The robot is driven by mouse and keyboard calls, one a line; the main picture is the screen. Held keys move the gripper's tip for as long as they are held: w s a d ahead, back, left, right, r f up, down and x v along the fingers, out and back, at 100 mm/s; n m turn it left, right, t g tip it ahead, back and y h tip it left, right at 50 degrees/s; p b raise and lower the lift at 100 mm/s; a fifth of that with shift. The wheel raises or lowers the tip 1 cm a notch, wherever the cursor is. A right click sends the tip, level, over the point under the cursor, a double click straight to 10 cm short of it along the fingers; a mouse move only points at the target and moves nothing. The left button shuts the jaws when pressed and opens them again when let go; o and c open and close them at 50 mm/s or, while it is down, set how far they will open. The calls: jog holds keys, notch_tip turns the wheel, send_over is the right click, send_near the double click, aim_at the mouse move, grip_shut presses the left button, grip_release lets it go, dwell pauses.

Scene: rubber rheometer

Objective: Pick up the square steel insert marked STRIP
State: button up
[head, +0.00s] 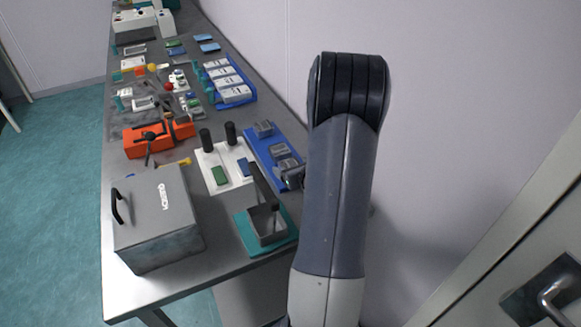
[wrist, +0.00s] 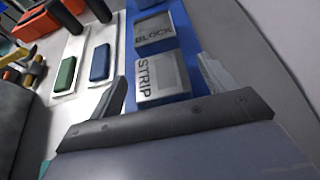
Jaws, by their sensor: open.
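The square steel insert marked STRIP (wrist: 160,80) lies on a blue tray (wrist: 190,51), which also shows in the head view (head: 258,150). My gripper (wrist: 165,85) is open in the wrist view. Its two fingers stand to the left and right of the STRIP insert, with visible gaps, and nothing is held. In the head view my gripper (head: 291,176) is mostly hidden behind my arm, close to the front inserts on the tray.
The insert marked BLOCK (wrist: 154,35) sits just beyond STRIP. A white board (head: 207,163) with a green block (head: 220,175) and a blue block lies left of the tray. A teal tray with a metal holder (head: 266,222) stands in front. The wall is close on the right.

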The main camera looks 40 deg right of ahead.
jog(key=c, duration=1.3)
jog(key=shift+o, duration=0.2)
